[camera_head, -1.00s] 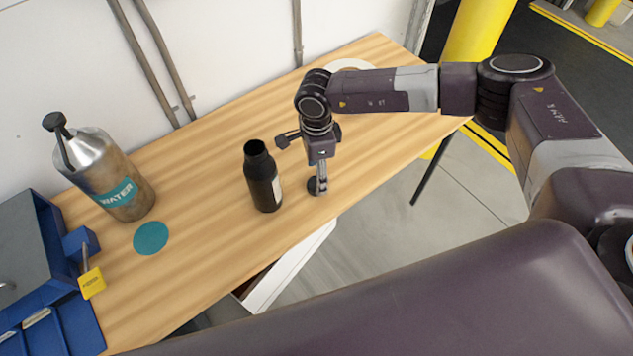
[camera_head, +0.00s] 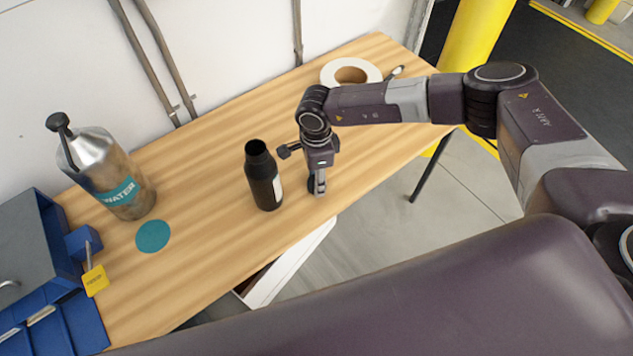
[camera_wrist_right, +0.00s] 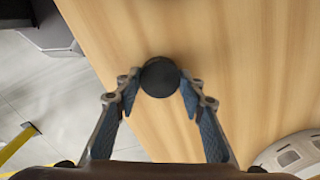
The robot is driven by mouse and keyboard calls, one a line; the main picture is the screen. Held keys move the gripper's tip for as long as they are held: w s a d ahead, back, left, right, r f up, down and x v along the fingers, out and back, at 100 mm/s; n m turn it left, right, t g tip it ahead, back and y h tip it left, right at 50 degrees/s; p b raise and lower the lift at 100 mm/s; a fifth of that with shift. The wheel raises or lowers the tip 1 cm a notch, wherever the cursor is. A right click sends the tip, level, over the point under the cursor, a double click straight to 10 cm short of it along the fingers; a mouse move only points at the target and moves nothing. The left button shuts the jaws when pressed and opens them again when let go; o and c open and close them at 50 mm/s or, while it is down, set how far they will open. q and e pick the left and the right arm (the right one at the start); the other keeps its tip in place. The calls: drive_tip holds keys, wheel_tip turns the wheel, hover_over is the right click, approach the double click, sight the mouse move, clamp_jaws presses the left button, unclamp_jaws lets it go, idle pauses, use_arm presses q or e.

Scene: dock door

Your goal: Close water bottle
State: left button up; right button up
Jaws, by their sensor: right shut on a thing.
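A black bottle (camera_head: 263,183) with a white label stands upright on the wooden table (camera_head: 205,255); its mouth is open, with no cap on it. A round black cap (camera_wrist_right: 160,77) shows between the fingertips of my right gripper (camera_wrist_right: 158,82) in the right wrist view. My right gripper is shut on the cap. In the head view my right gripper (camera_head: 317,187) points down at the tabletop just right of the bottle, apart from it, and mostly hides the cap. My left gripper is not in view.
A large metal flask labelled WATER (camera_head: 105,170) stands at the left, near a teal disc (camera_head: 153,236). A blue toolbox (camera_head: 62,290) with a yellow tag (camera_head: 95,280) is at the front left. The table's front edge is close to the gripper.

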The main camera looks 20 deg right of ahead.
drive_tip(key=shift+r, duration=0.15)
wheel_tip(320, 180, up, 20)
drive_tip(key=b, duration=0.3)
idle(0.4)
